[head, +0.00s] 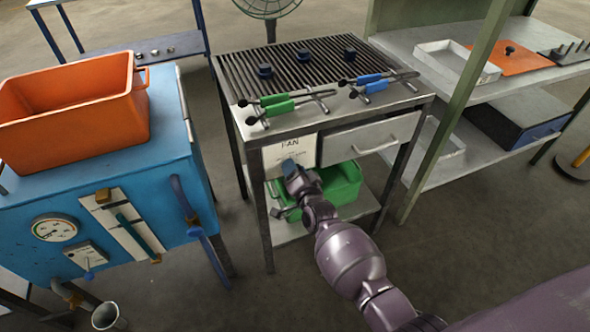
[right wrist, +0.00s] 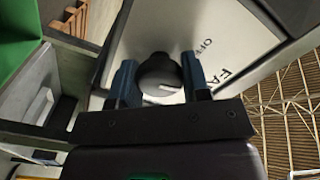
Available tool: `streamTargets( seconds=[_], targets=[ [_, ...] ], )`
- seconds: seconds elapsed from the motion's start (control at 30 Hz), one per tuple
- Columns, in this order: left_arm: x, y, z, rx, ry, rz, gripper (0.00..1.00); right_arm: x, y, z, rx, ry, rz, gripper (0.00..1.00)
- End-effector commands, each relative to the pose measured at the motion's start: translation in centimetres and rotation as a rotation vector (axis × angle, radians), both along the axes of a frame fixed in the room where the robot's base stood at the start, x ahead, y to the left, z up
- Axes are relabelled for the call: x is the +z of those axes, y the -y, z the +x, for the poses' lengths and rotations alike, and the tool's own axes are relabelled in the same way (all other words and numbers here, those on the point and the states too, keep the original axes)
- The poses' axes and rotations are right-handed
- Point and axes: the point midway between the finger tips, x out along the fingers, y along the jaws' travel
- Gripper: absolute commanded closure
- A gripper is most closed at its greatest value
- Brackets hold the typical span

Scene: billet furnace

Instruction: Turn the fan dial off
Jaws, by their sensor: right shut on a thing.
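The fan panel (head: 290,152) is a white plate marked "FAN" on the front of the grated metal table; it also shows in the right wrist view (right wrist: 222,30). The fan dial (right wrist: 160,76) is a dark round knob with a light pointer mark, seen close up in the right wrist view. My right gripper (head: 289,166) is at the panel, with its two blue fingers (right wrist: 158,82) on either side of the dial, shut on it. In the head view the gripper covers the dial. My left gripper is in neither view.
The grated table (head: 240,85) carries green-handled tongs (head: 277,104) and blue-handled tongs (head: 372,82). A drawer (head: 370,140) sits right of the panel, and a green bin (head: 340,185) is on the shelf below. A blue furnace (head: 165,175) with an orange bin (head: 75,105) stands left.

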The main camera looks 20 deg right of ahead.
Motion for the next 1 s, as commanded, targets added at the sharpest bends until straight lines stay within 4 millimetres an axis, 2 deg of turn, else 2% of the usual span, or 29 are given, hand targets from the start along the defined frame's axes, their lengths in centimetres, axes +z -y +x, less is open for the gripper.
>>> streamTargets(
  seconds=[0.3,0.6,1.0],
  targets=[
    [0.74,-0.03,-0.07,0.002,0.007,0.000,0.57,0.23,-0.01,0.03,-0.001,0.010,-0.268,0.80],
    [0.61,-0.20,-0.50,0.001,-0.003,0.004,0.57,0.13,-0.08,0.00,0.000,0.017,-0.491,0.80],
    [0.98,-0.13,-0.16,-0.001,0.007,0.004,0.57,0.00,-0.04,-0.03,0.000,0.020,-0.635,0.80]
  ],
)
